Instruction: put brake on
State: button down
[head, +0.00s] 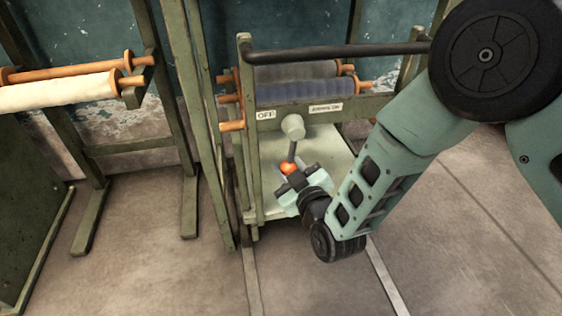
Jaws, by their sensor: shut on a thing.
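The brake lever is a dark rod (292,150) that hangs from a pale green round hub (293,127) on the green cart frame. An orange knob (289,168) forms its lower end. My gripper (289,177) reaches in from the lower right and is shut on the knob, its dark jaws partly covering it. The lever points nearly straight down. A white label reading OFF (266,114) is on the rail left of the hub. A second white label (325,108) is to the right, its small text hard to read.
A dark handlebar (340,53) crosses above the lever. Blue and grey rolls (298,92) lie on the cart behind the rail. A rack with a cream roll (60,92) stands at left. The floor at lower right is clear.

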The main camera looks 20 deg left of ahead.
jog(key=shift+w+d+r+n+h+p, duration=0.1)
jog(key=shift+w+d+n+h+p, duration=0.1)
jog(key=shift+w+d+n+p, duration=0.45)
jog(key=shift+w+d+r+n+h+p, duration=0.1)
jog(key=shift+w+d+n+h+p, duration=0.1)
jog(key=shift+d+n+p, duration=0.75)
jog(key=shift+w+d+r+n+h+p, duration=0.15)
jog(key=shift+w+d+n+p, duration=0.4)
jog(key=shift+n, duration=0.55)
jog(key=shift+d, duration=0.1)
jog(key=c, duration=1)
grip_release()
jog(key=shift+s, duration=0.15)
jog(key=p+v, duration=0.4)
jog(key=v, duration=1.3)
jog(key=shift+r, duration=0.25)
jog(key=shift+d, duration=0.15)
